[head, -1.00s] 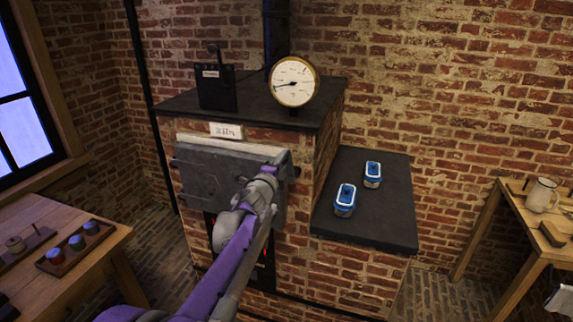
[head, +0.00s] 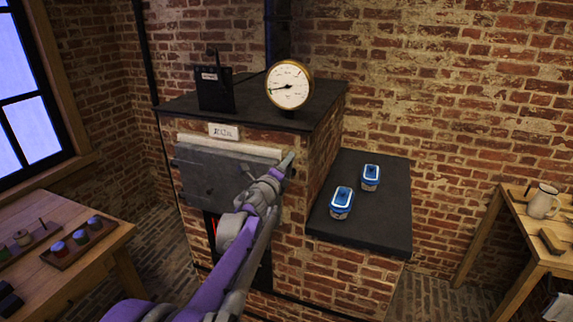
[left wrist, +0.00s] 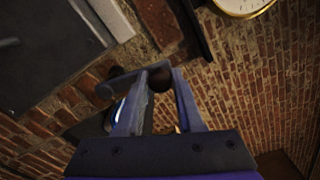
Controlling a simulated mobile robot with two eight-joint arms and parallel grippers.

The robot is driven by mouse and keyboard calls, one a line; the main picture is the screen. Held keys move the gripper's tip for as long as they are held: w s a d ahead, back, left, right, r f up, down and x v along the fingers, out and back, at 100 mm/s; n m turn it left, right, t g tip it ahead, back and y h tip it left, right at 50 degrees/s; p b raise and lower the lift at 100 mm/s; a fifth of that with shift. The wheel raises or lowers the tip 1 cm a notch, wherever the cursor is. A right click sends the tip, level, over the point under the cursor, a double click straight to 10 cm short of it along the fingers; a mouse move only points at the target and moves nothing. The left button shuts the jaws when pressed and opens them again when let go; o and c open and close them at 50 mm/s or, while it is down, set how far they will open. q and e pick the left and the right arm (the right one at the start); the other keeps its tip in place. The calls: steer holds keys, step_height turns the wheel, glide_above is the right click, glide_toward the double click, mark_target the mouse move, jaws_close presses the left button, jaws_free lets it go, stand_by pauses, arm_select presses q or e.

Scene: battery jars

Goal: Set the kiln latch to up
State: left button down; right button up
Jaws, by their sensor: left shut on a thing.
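The brick kiln (head: 290,222) stands in the middle of the head view, with a grey metal door (head: 205,175) closed on its front. My left gripper (head: 283,168) is at the door's upper right edge, and my arm covers part of the door. In the left wrist view, the gripper (left wrist: 160,78) is shut on the kiln latch (left wrist: 122,83), a grey bar with a dark round part between the fingertips. The latch's exact setting is hard to tell, as the gripper and arm hide most of it in the head view. My right gripper is not in view.
A round gauge (head: 289,85) and a black box (head: 215,90) stand on the kiln top. Two blue-lidded jars sit on the dark side shelf (head: 385,225). Wooden tables stand at left (head: 110,245) and right (head: 510,240); the left one bears a jar tray (head: 62,258).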

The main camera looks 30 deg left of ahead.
arm_select(q)
steer(key=c, duration=0.5)
jaws_free()
steer(key=shift+d, duration=0.1)
steer(key=shift+c, duration=0.2)
steer(key=b+v, duration=0.1)
steer(key=v, duration=0.9)
steer(key=shift+s+b, duration=0.35)
steer(key=shift+s, duration=0.05)
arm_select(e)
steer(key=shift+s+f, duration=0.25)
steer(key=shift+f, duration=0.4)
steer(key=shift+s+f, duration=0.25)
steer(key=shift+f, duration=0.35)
